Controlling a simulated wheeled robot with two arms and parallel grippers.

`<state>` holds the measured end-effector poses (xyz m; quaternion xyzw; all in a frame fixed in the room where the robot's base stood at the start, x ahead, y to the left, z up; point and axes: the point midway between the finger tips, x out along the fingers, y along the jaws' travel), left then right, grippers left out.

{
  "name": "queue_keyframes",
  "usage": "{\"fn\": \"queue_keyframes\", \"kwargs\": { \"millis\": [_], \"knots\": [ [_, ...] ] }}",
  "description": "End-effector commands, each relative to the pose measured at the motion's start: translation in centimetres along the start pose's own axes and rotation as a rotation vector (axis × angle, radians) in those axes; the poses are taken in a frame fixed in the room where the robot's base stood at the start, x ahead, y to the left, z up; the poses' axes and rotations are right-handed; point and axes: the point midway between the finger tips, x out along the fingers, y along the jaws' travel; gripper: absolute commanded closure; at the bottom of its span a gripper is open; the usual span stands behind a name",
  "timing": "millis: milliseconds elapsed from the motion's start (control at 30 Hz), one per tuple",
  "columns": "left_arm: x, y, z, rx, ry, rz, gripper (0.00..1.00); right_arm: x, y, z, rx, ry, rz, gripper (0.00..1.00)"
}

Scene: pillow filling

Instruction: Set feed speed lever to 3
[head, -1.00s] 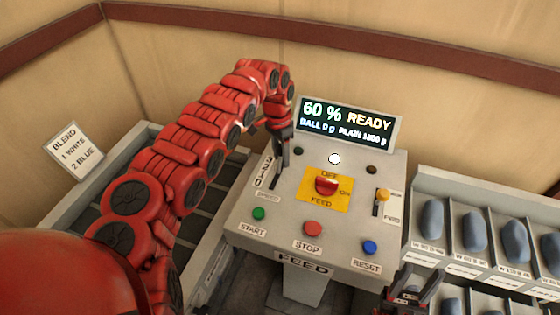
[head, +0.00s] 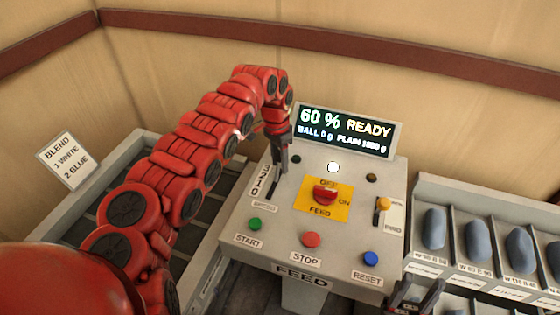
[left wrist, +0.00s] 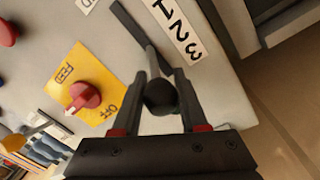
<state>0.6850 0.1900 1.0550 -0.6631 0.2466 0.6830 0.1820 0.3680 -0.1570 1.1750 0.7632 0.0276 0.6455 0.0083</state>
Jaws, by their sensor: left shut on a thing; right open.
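The feed speed lever with its dark round knob (left wrist: 160,97) stands between my left gripper's fingers in the left wrist view. My left gripper (head: 281,166) is shut on this knob. The lever's slot (left wrist: 130,22) runs beside a white scale (left wrist: 180,30) with numbers. In the head view the scale (head: 261,181) reads 0 to 3, and the gripper is at the upper end, near the 3. The lever's exact setting is hidden by the gripper. My right gripper (head: 415,295) is open and empty at the bottom right, beside the panel's right front corner.
The grey panel (head: 230,222) carries a red FEED knob (head: 325,194), a yellow-topped switch (head: 383,204), and green (head: 255,224), red (head: 311,240) and blue (head: 370,258) buttons. The display (head: 345,131) reads 60 % READY. A rack (head: 425,182) of blue-grey pieces stands right.

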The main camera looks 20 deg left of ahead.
Motion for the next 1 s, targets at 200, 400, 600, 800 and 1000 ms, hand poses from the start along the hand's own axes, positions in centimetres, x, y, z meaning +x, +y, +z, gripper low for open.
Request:
{"fn": "queue_keyframes", "kwargs": {
  "millis": [200, 400, 600, 800, 1000],
  "knots": [
    [0.01, -0.07, 0.05, -0.002, 0.000, 0.000, 1.00, -0.01, 0.00, 0.00, 0.000, 0.000, 0.000, 0.50],
    [0.02, -0.06, 0.07, -0.002, -0.001, 0.000, 1.00, 0.00, 0.00, 0.00, 0.000, 0.000, 0.000, 0.50],
    [0.04, -0.06, 0.09, -0.002, -0.002, 0.000, 1.00, -0.01, 0.00, 0.00, 0.000, 0.000, 0.000, 0.50],
    [0.04, -0.04, 0.08, -0.001, -0.002, 0.001, 0.29, -0.01, 0.00, 0.00, 0.000, 0.000, 0.000, 0.50],
    [0.03, -0.01, 0.05, -0.001, -0.001, 0.001, 0.29, -0.01, 0.00, 0.00, 0.000, 0.000, 0.000, 0.50]
  ]
}}
